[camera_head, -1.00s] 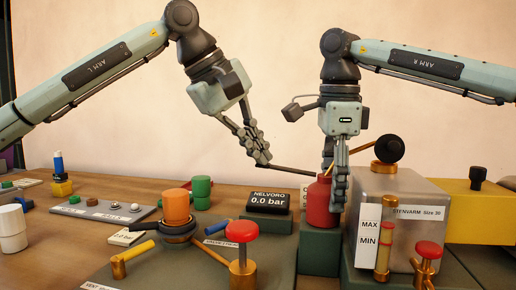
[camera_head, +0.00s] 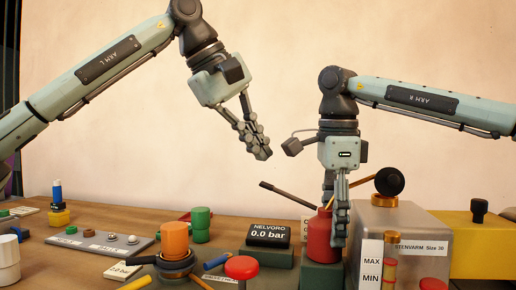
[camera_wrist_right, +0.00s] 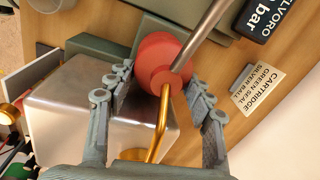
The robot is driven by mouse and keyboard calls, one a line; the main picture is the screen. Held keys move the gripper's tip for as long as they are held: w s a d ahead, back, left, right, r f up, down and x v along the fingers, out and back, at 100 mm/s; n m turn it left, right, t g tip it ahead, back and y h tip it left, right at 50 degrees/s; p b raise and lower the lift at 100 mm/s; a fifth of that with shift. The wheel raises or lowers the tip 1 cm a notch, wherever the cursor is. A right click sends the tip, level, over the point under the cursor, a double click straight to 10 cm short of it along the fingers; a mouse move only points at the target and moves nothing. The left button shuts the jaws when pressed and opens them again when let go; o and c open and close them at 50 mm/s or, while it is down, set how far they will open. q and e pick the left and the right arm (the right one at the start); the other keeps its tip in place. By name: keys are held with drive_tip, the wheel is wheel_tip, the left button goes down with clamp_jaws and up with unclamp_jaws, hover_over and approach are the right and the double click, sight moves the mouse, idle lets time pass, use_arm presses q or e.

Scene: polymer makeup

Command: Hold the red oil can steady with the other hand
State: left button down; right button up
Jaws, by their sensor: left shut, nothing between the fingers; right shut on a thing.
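The red oil can (camera_head: 319,236) stands upright on a green block (camera_head: 320,275). A dark lever (camera_head: 285,194) slopes up to the left from its top and a thin brass spout (camera_head: 352,189) to the right. My right gripper (camera_head: 336,228) reaches down from above and is shut on the can. In the right wrist view its fingers (camera_wrist_right: 160,84) flank the red can body (camera_wrist_right: 165,55). My left gripper (camera_head: 263,154) is shut and empty, in the air above and left of the can, apart from the lever's end.
A NELVORO gauge reading 0.0 bar (camera_head: 268,235) stands left of the can. The STENVARM metal box (camera_head: 415,220) is close on its right, with a yellow box (camera_head: 480,235) beyond. An orange cylinder (camera_head: 174,238) and red knob (camera_head: 241,267) are in front.

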drive_tip(key=o, duration=1.4)
drive_tip(key=shift+c, duration=0.2)
drive_tip(key=shift+o, duration=0.3)
